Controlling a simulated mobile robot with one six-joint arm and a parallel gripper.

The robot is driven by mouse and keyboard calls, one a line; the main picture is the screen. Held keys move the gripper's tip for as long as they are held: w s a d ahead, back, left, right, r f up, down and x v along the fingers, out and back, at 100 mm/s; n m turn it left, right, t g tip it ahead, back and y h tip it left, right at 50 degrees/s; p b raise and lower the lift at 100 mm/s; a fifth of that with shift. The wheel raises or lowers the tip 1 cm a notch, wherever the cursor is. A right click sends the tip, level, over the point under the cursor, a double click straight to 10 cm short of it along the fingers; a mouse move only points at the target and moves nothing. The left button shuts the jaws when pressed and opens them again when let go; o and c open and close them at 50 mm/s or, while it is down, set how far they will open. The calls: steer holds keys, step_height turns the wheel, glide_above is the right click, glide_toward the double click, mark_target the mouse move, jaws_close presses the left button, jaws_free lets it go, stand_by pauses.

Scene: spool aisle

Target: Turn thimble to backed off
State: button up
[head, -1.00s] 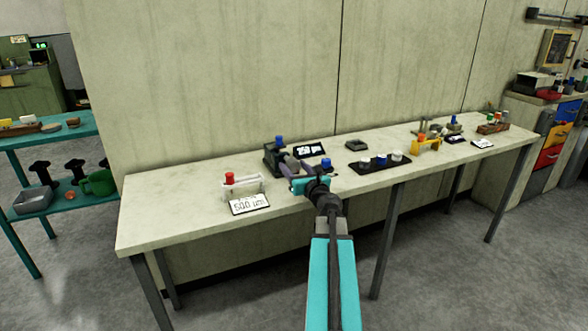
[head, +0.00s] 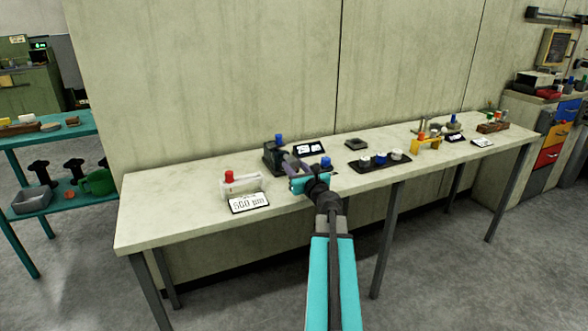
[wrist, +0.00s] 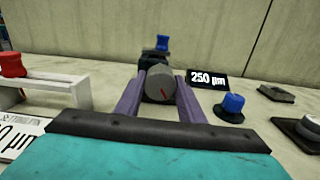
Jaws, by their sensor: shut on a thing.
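The thimble (wrist: 159,85) is a grey round knob with a red mark on its face, seen end-on in the wrist view. The mark points down and slightly right. My gripper (wrist: 157,92) is shut on the thimble, one purple-grey finger on each side. In the head view my gripper (head: 288,167) reaches the dark device (head: 272,157) with a blue knob (head: 279,139) on top. The thimble itself is hidden there behind the fingers. A display beside the device reads 250 µm (wrist: 207,78).
A white stand with a red knob (head: 229,176) is at left, behind a 500 µm sign (head: 249,203). A blue knob (wrist: 231,106) stands close to the right finger. A dark tray of small knobs (head: 366,169) lies farther right. The bench's left end is clear.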

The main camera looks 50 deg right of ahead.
steer(key=n+b, duration=0.5)
steer(key=n, duration=0.1)
steer(key=shift+f+b, duration=0.2)
steer(key=shift+b, duration=0.2)
steer(key=n+b, duration=0.6)
steer(key=shift+n, duration=0.4)
steer(key=n+b, duration=0.6)
steer(key=n, duration=0.1)
steer(key=shift+r+b, duration=0.1)
steer(key=shift+b, duration=0.3)
steer(key=n+b, duration=0.2)
steer(key=shift+n, duration=0.4)
steer(key=shift+r+n+b, duration=0.2)
steer(key=shift+n+b, duration=1.25)
steer(key=shift+n, duration=0.15)
steer(key=o, duration=1)
steer(key=shift+o, duration=0.2)
